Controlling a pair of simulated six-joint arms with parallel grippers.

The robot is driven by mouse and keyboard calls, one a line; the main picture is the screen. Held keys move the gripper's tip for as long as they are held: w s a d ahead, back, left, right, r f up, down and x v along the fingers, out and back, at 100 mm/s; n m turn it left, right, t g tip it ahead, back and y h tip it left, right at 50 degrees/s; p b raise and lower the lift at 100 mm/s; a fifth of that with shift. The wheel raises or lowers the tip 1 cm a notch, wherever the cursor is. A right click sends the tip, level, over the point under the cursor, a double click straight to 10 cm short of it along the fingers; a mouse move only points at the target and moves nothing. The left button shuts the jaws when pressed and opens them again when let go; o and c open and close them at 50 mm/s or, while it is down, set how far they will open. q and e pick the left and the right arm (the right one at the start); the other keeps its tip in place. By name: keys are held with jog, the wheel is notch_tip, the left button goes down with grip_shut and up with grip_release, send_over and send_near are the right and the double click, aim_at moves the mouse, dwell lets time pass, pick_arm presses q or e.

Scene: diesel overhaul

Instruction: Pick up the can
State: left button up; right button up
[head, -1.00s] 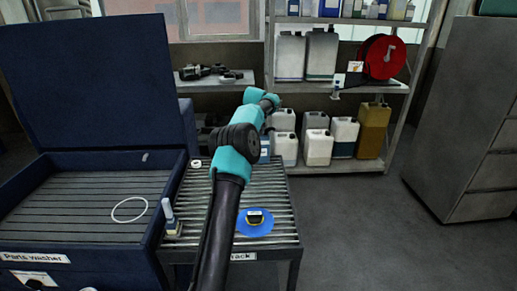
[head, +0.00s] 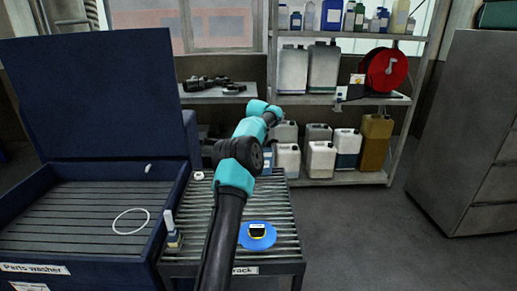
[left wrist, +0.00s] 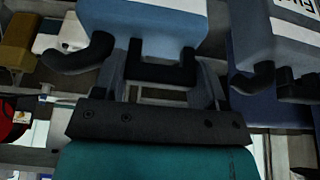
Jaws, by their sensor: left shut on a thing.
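In the left wrist view, a blue can (left wrist: 150,20) with a black handle fills the top middle. My left gripper (left wrist: 163,76) is shut on its black handle, one finger on each side. In the head view my left arm reaches over the roller rack, and its fingers are hidden behind the wrist. A small part of a blue thing (head: 266,156) shows beside the forearm, mostly covered. A second blue-grey container (left wrist: 285,40) with a white label stands to the right in the wrist view. My right gripper is in neither view.
The roller rack (head: 287,215) carries a blue disc (head: 257,242) and a small bottle (head: 171,232). An open parts washer (head: 80,215) stands left. Shelves behind hold white jugs (head: 321,160), an amber can (head: 376,143) and a red reel (head: 386,70). The floor at right is clear.

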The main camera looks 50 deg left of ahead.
pick_arm(q)
jog(key=shift+r, duration=1.9)
jog(key=shift+s+d, duration=0.1)
jog(key=shift+d, duration=0.1)
jog(key=s+d+r, duration=0.1)
jog(key=s+d, duration=0.9)
jog(key=d, duration=0.1)
jog(key=shift+d+r, duration=0.15)
jog(key=shift+d, duration=0.2)
